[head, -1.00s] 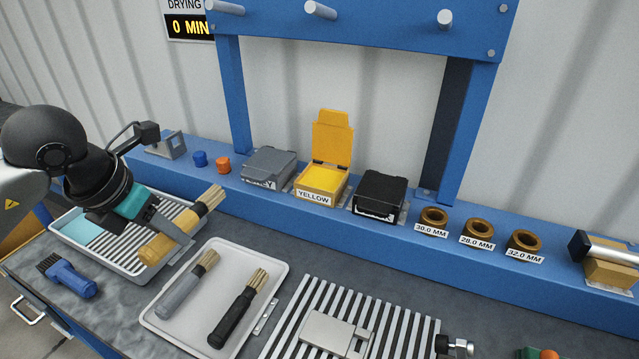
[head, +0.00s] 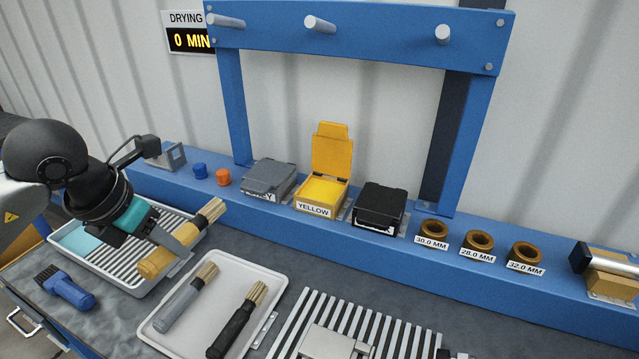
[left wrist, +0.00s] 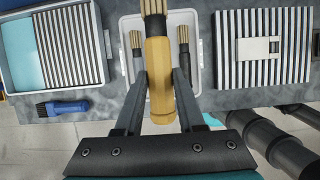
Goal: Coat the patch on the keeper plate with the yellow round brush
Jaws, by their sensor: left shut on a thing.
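My left gripper (head: 165,245) is shut on the yellow round brush (head: 158,262), around its handle. The bristles point up and right in the head view and look bare. The brush also shows in the left wrist view (left wrist: 159,75) between the two fingers. It is held above the bench, near the ribbed tray. The yellow paint box (head: 322,192) stands on the blue ledge with its lid open. The keeper plate (head: 330,343) lies on the slatted rack, cut by the lower edge; in the left wrist view it (left wrist: 256,49) shows whole. My right gripper is not in view.
A white tray (head: 270,262) holds a grey brush (head: 188,300) and a black brush (head: 236,322). A grey box (head: 268,178) and a black box (head: 380,208), both shut, flank the yellow one. A blue brush (head: 66,288) lies at the left. Bronze rings (head: 433,232) stand along the ledge.

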